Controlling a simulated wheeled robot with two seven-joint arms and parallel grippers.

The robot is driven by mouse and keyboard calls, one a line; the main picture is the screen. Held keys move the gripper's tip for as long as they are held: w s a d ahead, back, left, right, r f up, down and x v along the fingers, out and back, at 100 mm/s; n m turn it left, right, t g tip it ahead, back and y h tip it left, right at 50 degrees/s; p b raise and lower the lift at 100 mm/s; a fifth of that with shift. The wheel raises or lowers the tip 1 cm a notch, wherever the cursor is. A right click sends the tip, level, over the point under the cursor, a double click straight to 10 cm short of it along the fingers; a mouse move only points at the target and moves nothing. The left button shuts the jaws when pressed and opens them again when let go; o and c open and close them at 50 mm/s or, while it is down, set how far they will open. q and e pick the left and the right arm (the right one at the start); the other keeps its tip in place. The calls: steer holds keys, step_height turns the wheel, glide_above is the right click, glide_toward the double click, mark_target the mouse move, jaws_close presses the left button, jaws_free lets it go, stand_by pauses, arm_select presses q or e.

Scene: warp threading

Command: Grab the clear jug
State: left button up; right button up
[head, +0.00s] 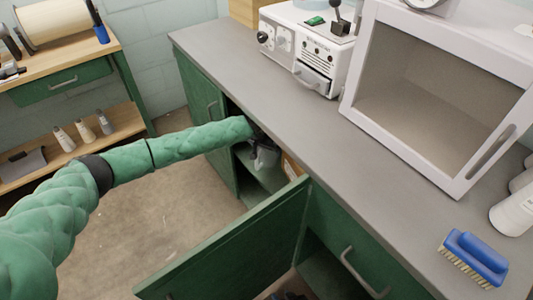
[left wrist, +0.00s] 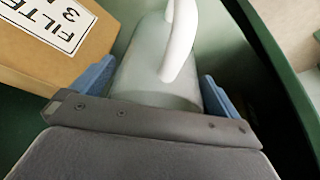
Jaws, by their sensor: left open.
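The clear jug (left wrist: 150,75) is a greyish translucent vessel with a white curved handle (left wrist: 180,40). In the left wrist view it lies between the two blue fingers of my open left gripper (left wrist: 158,86), one finger on each side. A small gap seems to show at the right finger; contact on the left is unclear. In the head view my left arm reaches into the open cabinet below the counter, and part of the jug (head: 266,158) shows under the gripper (head: 258,141). The jug's far end and base are hidden. My right gripper is not seen.
A cardboard box labelled FILTER (left wrist: 40,45) stands close left of the jug in the wrist view. The open green cabinet door (head: 225,245) and the grey counter edge (head: 235,85) bound the opening. A white machine (head: 305,50), an open white chamber (head: 435,85) and a blue brush (head: 475,257) are on the counter.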

arm_select(q)
steer(key=shift+x, duration=0.75)
steer(key=c, duration=0.7)
steer(key=shift+c, duration=0.2)
